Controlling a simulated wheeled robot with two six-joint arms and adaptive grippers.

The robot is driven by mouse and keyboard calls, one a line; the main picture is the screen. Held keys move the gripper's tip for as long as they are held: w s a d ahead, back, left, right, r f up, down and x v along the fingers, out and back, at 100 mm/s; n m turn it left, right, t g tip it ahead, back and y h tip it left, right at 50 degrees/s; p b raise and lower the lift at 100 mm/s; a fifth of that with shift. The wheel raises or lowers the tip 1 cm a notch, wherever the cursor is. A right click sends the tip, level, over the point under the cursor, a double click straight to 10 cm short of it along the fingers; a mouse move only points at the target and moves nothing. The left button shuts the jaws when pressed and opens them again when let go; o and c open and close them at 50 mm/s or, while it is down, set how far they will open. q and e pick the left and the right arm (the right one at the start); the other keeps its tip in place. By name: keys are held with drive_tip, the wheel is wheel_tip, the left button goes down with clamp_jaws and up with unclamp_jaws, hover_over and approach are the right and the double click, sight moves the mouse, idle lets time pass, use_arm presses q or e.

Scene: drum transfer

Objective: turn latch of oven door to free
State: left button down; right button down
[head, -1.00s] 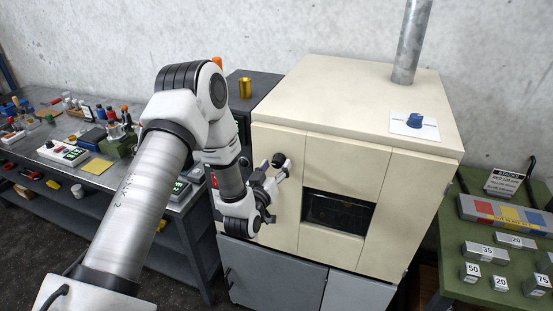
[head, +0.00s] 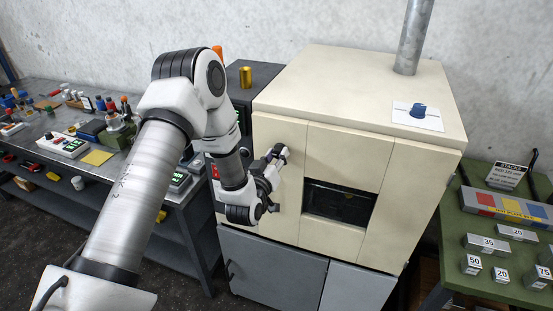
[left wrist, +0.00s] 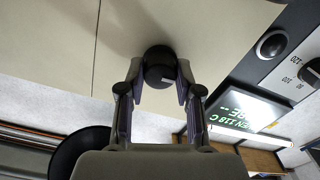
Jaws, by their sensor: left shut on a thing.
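The oven (head: 362,95) is a cream cabinet with a dark window (head: 338,205) in its front. The latch is a round black knob (left wrist: 160,66) with a small white mark, on the cream door front (left wrist: 200,25) in the left wrist view. My left gripper (head: 278,155) is at the upper left of the oven front in the head view. Its two fingers are closed on the knob from both sides. The fingers mostly hide the knob in the head view. My right gripper is not in view.
A blue knob (head: 418,110) on a white plate sits on the oven top, near a metal pipe (head: 413,40). A grey bench (head: 100,165) with tools stands left. A green table (head: 455,240) with labelled blocks stands right. A brass cup (head: 246,77) is behind my arm.

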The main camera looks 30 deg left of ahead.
use_arm(q)
drive_tip(key=n+b, duration=0.4)
drive_tip(key=b, duration=0.2)
drive_tip(key=n+b, duration=0.5)
drive_tip(key=b, duration=0.1)
drive_tip(key=n+b, duration=0.5)
drive_tip(key=b, duration=0.1)
drive_tip(key=shift+f+b, duration=0.25)
drive_tip(key=shift+b, duration=0.1)
drive_tip(key=shift+r+n+b, duration=0.15)
drive_tip(key=shift+n+b, duration=1.1)
drive_tip(key=shift+n, duration=0.35)
drive_tip(key=c, duration=0.8)
unclamp_jaws()
drive_tip(key=shift+a, duration=0.1)
drive_tip(key=v, duration=0.7)
drive_tip(key=shift+s, duration=0.25)
